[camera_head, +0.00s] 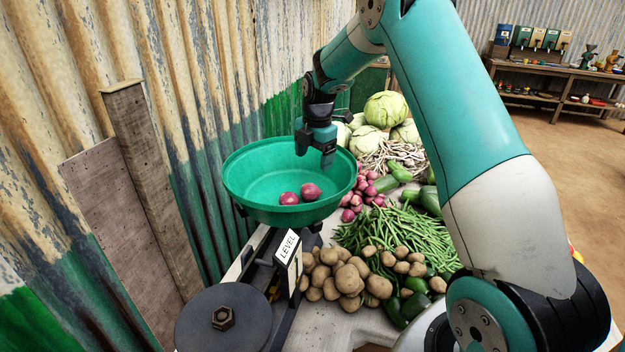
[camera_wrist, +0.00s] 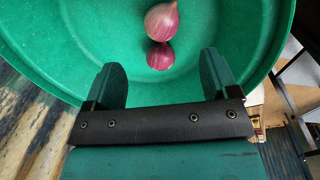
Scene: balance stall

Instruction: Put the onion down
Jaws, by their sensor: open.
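Two red onions lie close together on the floor of the green scale pan. In the head view one onion (camera_head: 289,198) is at the left and the other onion (camera_head: 310,191) at the right. In the wrist view one onion (camera_wrist: 161,21) is farther out and the other onion (camera_wrist: 160,56) nearer my gripper. The green pan (camera_head: 245,178) sits on the balance. My gripper (camera_head: 315,150) is above the pan's far right part. Its two fingers (camera_wrist: 164,80) are apart with nothing between them, and both onions are clear of them.
The balance carries a dark round weight (camera_head: 222,318) and a "LEVEL" label (camera_head: 288,247). Potatoes (camera_head: 349,278), green beans (camera_head: 405,234), loose red onions (camera_head: 363,188) and cabbages (camera_head: 386,109) crowd the table right of the pan. A corrugated wall (camera_head: 215,90) stands close at the left.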

